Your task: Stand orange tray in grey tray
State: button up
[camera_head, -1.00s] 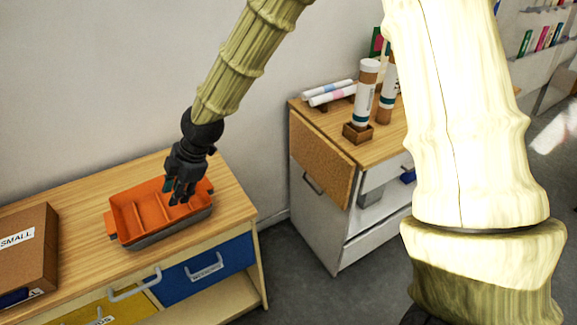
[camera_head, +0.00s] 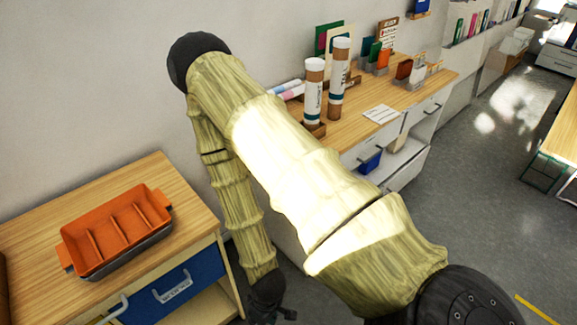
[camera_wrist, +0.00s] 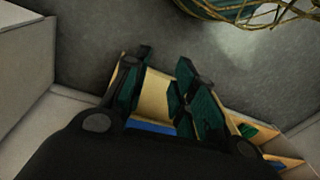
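The orange tray (camera_head: 117,229) has thin dividers inside and a tab at each end. It sits in the grey tray (camera_head: 133,256), whose grey side shows below the orange one along the front. Both rest on the wooden table at the left. My gripper (camera_wrist: 163,82) shows in the wrist view with its fingers apart and nothing between them. In the head view only a dark part of it shows at the bottom edge, low beside the table and away from the trays.
A second wooden-topped cabinet (camera_head: 366,134) holds upright tubes (camera_head: 338,80), cards and small holders. A blue drawer (camera_head: 178,285) is in the front of the left table. Grey floor (camera_head: 480,160) is open at the right.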

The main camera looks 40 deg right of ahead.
jog(key=s+d+f+m+h, duration=0.1)
jog(key=s+d+m, duration=0.1)
jog(key=s+d, duration=0.2)
jog(key=shift+s+f+m, duration=0.3)
jog(key=shift+s+f, duration=0.1)
jog(key=shift+s, duration=0.85)
jog(key=shift+f+b, duration=0.95)
jog(key=shift+a, duration=0.1)
